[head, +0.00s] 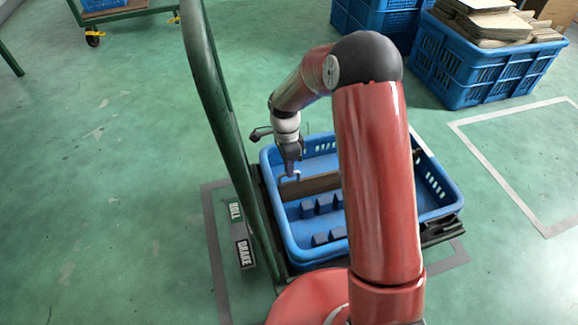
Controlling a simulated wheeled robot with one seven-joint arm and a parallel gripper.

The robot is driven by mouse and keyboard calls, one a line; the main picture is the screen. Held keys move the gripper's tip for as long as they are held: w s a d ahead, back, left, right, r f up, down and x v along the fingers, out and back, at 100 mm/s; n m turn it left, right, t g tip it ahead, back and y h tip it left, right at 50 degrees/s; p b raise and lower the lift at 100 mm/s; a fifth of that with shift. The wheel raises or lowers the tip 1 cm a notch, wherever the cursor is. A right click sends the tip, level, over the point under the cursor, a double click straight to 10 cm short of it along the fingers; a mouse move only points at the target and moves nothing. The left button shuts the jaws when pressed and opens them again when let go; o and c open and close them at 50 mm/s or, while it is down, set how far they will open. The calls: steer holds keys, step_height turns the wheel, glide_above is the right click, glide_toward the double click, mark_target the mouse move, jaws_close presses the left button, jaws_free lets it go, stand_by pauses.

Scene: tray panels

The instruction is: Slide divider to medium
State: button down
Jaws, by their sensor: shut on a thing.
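A blue tray (281,222) stands below my arm, and my red arm hides much of its middle and right. A brown divider panel (312,185) stands across the tray, its right part hidden behind my arm. My gripper (291,176) points down inside the tray and is shut on the divider's upper edge near its left end. Several small blue blocks (308,210) line the tray floor in front of the divider. Any marks for the divider's positions are too small to tell.
A green post (213,100) rises close to the tray's left side. Signs reading "ROLL" (235,213) and "BRAKE" (244,252) are beside it. A blue crate of cardboard (470,75) stands at the back right. The green floor at left is open.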

steer(key=w+a, duration=0.1)
steer(key=w, duration=0.5)
steer(key=shift+p, duration=0.3)
steer(key=c, duration=1.5)
jaws_free()
steer(key=shift+s, duration=0.1)
steer(key=shift+w+a+r+p, duration=0.15)
steer(key=shift+w+r, duration=0.1)
steer(key=shift+r, duration=1.05)
steer(key=shift+w+r+p, duration=0.15)
steer(key=shift+w+r, duration=0.1)
steer(key=shift+r, duration=1)
steer(key=shift+w+a+r+p, duration=0.15)
steer(key=shift+w+r, duration=0.1)
steer(key=shift+r, duration=1.05)
steer(key=shift+d+r, duration=0.1)
